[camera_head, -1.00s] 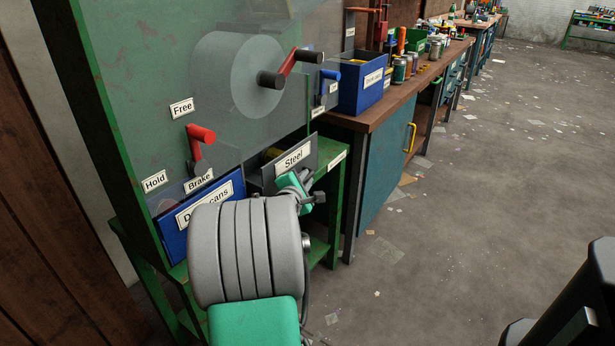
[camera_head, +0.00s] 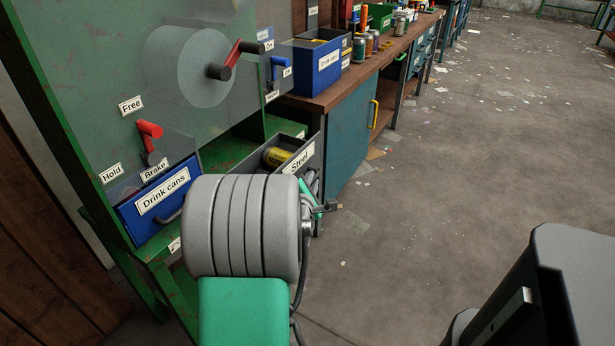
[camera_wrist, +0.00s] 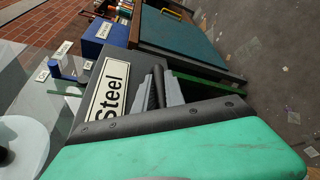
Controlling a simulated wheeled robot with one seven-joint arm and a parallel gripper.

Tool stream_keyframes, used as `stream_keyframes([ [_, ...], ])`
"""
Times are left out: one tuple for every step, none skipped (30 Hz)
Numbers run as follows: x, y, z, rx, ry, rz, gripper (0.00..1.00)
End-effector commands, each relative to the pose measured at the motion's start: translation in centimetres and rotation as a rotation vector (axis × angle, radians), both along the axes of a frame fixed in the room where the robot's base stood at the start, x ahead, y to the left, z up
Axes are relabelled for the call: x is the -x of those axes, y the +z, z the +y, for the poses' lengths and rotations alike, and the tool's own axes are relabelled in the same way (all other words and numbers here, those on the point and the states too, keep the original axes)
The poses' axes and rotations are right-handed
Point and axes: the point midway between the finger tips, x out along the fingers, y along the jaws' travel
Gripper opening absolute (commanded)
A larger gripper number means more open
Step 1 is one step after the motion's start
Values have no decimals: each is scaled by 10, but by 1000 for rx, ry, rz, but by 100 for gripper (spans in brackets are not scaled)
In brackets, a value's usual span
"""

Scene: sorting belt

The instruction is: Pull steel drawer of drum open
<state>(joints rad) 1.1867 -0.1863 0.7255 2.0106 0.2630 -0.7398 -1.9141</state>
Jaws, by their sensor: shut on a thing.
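The steel drawer (camera_head: 298,160) is a dark grey box labelled "Steel". It stands out from the green drum machine (camera_head: 262,128), and a yellow can (camera_head: 277,157) shows inside it. In the wrist view its front (camera_wrist: 103,78) with the label is close to my gripper (camera_wrist: 158,88). My gripper is shut on the drawer's dark bar handle (camera_wrist: 158,76). In the head view my wrist and arm hide the handle and most of the gripper (camera_head: 318,200).
A blue "Drink cans" drawer (camera_head: 160,205) sits left of the steel drawer. A red brake lever (camera_head: 149,130) and a crank (camera_head: 235,60) are above. A workbench (camera_head: 350,85) with a blue bin (camera_head: 317,65) stands behind. The floor at right is open.

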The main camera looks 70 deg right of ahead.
Motion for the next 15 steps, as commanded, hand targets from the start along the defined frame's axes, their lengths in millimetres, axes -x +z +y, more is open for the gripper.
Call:
stream_keyframes([
  [1,-3,2,-8,1,1,0],
  [1,-4,2,-8,1,1,0],
  [1,-4,2,-8,1,1,0],
  [2,-4,2,-7,0,1,0],
  [2,-4,1,-8,-1,1,0],
  [2,-4,1,-8,-1,1,0],
  [2,-4,1,-8,-1,1,0],
  [3,-4,1,-8,-2,1,0],
  [3,-4,1,-8,-3,1,0],
  [3,-4,1,-8,-3,1,0],
  [3,-4,1,-8,-3,1,15],
  [3,-4,1,-8,-3,2,18],
  [3,-4,1,-7,-3,2,21],
  [3,-4,1,-7,-3,2,23],
  [3,-3,1,-6,-3,1,23],
])
